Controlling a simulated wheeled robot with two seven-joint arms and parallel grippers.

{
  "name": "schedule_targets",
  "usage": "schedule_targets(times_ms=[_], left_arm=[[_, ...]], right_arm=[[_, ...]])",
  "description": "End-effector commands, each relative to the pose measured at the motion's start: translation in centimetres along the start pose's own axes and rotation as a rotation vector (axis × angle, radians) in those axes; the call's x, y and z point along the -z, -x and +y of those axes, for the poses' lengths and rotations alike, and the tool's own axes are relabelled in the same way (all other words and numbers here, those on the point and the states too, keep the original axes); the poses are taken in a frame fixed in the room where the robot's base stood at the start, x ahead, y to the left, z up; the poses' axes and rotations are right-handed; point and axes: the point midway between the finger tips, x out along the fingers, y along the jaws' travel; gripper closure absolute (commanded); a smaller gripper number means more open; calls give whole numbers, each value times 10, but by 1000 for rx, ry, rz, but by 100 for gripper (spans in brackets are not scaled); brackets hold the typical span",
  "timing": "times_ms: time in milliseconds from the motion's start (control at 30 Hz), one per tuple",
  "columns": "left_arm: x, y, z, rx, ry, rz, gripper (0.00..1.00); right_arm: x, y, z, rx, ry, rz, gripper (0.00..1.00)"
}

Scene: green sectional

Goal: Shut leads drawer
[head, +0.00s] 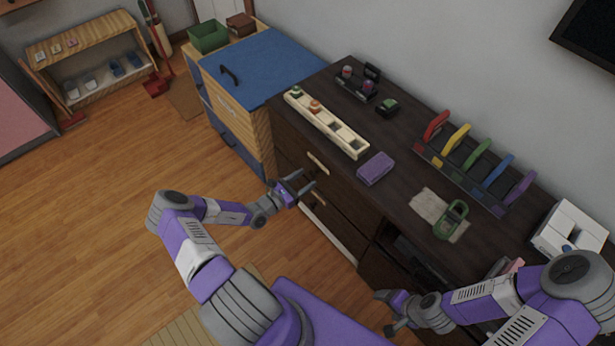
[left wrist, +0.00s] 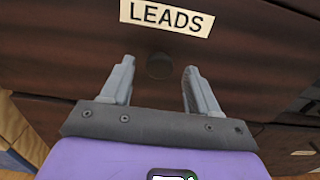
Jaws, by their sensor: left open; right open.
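The leads drawer (left wrist: 70,45) has a dark brown front that fills much of the left wrist view. A cream label reading LEADS (left wrist: 167,17) is on it, with a round dark knob (left wrist: 160,66) below. My left gripper (left wrist: 159,72) is open and points at this front, its fingers on either side of the knob in the picture. I cannot tell whether they touch it. In the head view my left gripper (head: 303,187) is beside the dark cabinet's (head: 400,165) drawer fronts. How far out the drawer stands is unclear. My right gripper (head: 384,312) is open and empty, low by the cabinet.
The cabinet top holds a purple box (head: 375,168), a cream tray (head: 327,124), a rack of coloured loops (head: 475,165) and a green padlock-like item (head: 452,218). A blue-topped wooden unit (head: 262,68) adjoins it.

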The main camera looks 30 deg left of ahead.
Motion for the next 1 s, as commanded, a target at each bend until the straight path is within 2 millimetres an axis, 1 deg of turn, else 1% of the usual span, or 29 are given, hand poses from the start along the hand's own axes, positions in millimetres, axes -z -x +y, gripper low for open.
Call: schedule_targets(times_ms=[33,100,200,300,400,933,1000], left_arm=[[-2,10,1,-2,0,3,40],[-2,23,1,-3,0,3,40],[-2,38,0,-2,0,1,40],[-2,49,0,-1,0,0,40],[-1,55,0,0,0,0,40],[-1,56,0,0,0,0,40],[-1,54,-4,13,-1,2,40]], right_arm=[[0,5,-2,0,0,0,22],[0,8,-3,0,0,0,22],[0,12,-4,0,0,0,22],[-1,14,-5,0,0,0,22],[-1,14,-6,0,0,0,22],[-1,14,-5,0,0,0,22],[-1,14,-5,0,0,0,22]])
